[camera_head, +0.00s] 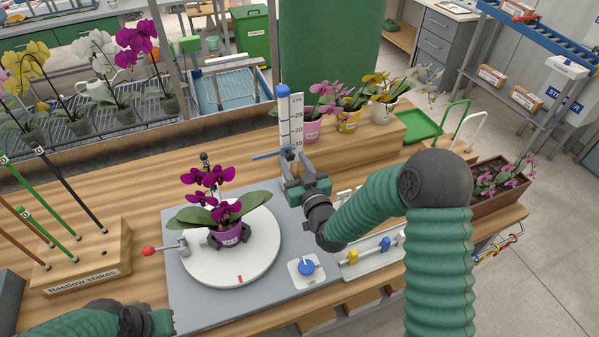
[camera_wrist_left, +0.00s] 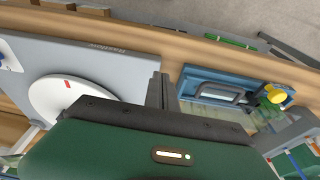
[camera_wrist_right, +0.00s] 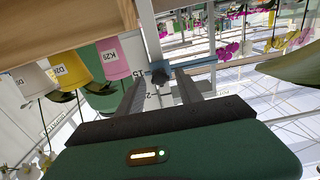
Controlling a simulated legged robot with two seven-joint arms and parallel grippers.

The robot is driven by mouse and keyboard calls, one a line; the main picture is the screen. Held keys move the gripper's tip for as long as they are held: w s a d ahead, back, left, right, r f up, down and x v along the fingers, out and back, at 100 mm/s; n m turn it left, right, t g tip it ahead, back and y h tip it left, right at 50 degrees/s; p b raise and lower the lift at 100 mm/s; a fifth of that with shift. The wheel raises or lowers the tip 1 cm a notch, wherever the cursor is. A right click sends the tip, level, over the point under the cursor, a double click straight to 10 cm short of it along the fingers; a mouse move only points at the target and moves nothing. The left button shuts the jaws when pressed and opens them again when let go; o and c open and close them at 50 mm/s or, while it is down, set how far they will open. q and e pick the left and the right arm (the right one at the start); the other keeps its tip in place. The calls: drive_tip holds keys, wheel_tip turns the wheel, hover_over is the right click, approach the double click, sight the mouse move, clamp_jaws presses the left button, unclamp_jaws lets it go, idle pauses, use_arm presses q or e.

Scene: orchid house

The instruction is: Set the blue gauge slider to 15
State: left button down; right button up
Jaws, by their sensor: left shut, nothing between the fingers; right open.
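The upright white gauge (camera_head: 291,118) with a blue cap stands behind the grey turntable base in the head view. Its blue slider (camera_head: 268,155) is low on the scale, around the 15 mark; the exact reading is hard to tell. My right gripper (camera_head: 289,163) is open at the slider. In the right wrist view the blue slider bar (camera_wrist_right: 205,70) and its dark knob (camera_wrist_right: 160,76) lie at the open fingertips, with the knob between them; contact is unclear. My left gripper (camera_head: 168,321) is shut and empty at the lower left; its closed fingers show in the left wrist view (camera_wrist_left: 161,90).
A purple orchid (camera_head: 228,235) stands on the white turntable (camera_head: 205,268), beside a red-tipped lever (camera_head: 149,251). A blue knob (camera_head: 306,267) sits on a white plate at front. Potted orchids (camera_head: 347,121) stand right of the gauge. A stakes block (camera_head: 85,272) is at left.

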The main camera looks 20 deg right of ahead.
drive_tip(key=s+p, duration=0.9)
drive_tip(key=s, duration=0.7)
drive_tip(key=shift+s+d, duration=0.25)
drive_tip(key=shift+d, duration=0.1)
drive_tip(key=shift+f, duration=0.1)
